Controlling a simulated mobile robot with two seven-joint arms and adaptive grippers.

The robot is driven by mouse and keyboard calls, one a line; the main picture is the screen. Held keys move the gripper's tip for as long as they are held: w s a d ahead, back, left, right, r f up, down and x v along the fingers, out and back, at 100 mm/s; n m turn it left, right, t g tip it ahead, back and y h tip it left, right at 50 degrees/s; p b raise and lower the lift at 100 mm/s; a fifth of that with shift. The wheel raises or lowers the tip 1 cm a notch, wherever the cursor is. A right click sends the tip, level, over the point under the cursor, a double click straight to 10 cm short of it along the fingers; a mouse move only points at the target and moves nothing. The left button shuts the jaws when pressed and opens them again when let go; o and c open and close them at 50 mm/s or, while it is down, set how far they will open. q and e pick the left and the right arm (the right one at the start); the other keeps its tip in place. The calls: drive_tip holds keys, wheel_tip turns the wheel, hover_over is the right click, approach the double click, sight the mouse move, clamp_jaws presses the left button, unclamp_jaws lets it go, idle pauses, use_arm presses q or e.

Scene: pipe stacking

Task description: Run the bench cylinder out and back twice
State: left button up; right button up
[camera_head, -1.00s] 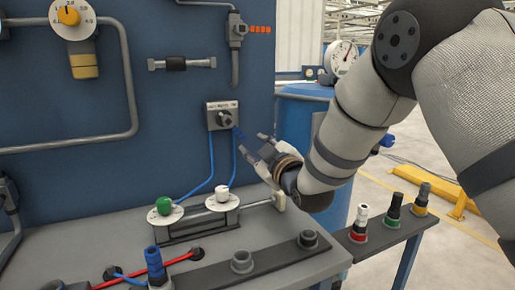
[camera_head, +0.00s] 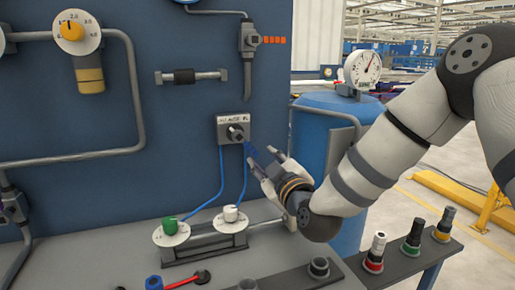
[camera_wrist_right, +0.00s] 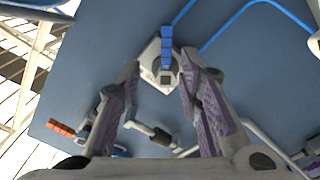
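The bench cylinder (camera_head: 212,241) lies on the bench top against the blue panel. A green knob (camera_head: 170,226) and a white knob (camera_head: 231,213) on round white dials stand at its two ends. Two blue hoses run from them up to a small grey valve box (camera_head: 234,129) with a dark knob on the panel. My right gripper (camera_head: 264,163) is below and right of this box, fingers apart and empty, not touching it. In the right wrist view the box (camera_wrist_right: 152,76) shows beyond the open fingers (camera_wrist_right: 153,90), with a blue piece on it. My left gripper is not in view.
A pressure gauge (camera_head: 363,69) sits on a blue tank (camera_head: 315,135) right of the panel. Several coloured connectors stand along a low rail, including a red one (camera_head: 375,252). Grey pipework (camera_head: 135,90) and a yellow-bodied regulator (camera_head: 85,72) are on the panel.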

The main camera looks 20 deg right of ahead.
sight(251, 150)
drive_tip(key=w, duration=0.3)
drive_tip(key=w+f, duration=0.1)
drive_tip(key=w, duration=0.5)
drive_tip(key=shift+a+f+b, duration=0.2)
drive_tip(key=shift+a+b, duration=0.1)
drive_tip(key=shift+a, duration=0.05)
drive_tip(key=shift+w+r, duration=0.25)
drive_tip(key=shift+w, duration=0.15)
drive_tip(key=shift+r, duration=0.1)
clamp_jaws()
